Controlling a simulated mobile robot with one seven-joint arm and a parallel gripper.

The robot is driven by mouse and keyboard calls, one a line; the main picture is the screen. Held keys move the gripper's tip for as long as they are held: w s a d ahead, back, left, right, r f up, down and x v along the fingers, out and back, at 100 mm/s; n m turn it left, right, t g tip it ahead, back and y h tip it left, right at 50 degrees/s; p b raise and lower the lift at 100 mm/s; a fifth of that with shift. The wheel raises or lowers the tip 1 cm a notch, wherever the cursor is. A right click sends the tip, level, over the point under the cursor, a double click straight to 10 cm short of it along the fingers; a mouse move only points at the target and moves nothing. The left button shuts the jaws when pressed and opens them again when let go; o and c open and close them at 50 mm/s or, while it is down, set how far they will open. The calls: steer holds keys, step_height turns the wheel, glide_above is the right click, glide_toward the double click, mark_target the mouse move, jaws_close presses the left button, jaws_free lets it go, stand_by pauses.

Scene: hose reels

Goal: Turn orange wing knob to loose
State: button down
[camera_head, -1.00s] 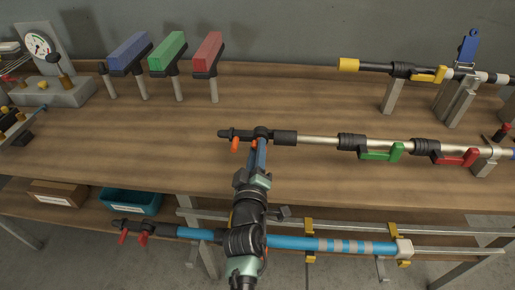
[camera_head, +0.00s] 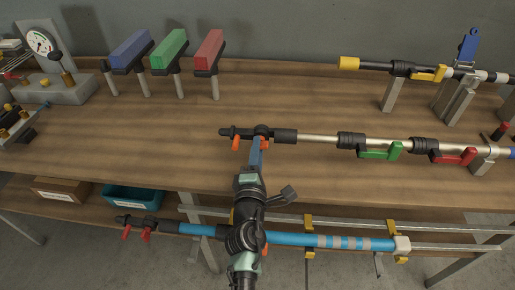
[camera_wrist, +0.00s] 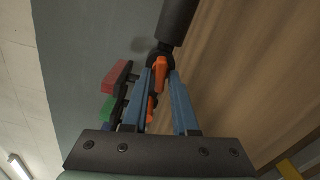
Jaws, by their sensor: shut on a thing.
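A silver pole (camera_head: 318,139) lies level above the bench, with a black fitting (camera_head: 285,135) at its left end. Two orange wing knobs hang from this black end. One orange knob (camera_head: 236,143) is free, to the left of my gripper. The other orange wing knob (camera_wrist: 160,72) is between the blue fingers of my gripper (camera_wrist: 162,76), which are shut on it. In the head view my gripper (camera_head: 257,145) reaches up to this knob from the front and partly hides it. The free knob (camera_wrist: 150,108) also shows behind the fingers in the wrist view.
Green (camera_head: 380,153) and red (camera_head: 455,157) levers sit further right along the pole. Blue, green and red blocks (camera_head: 208,50) stand on posts behind. A blue pole (camera_head: 285,238) lies below the bench edge. Bare bench top (camera_head: 120,130) lies left of the black end.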

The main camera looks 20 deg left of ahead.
steer(key=shift+n, duration=0.5)
steer(key=shift+f, duration=0.1)
steer(key=c, duration=0.9)
jaws_free()
steer(key=p+v, duration=0.2)
steer(key=v, duration=1.1)
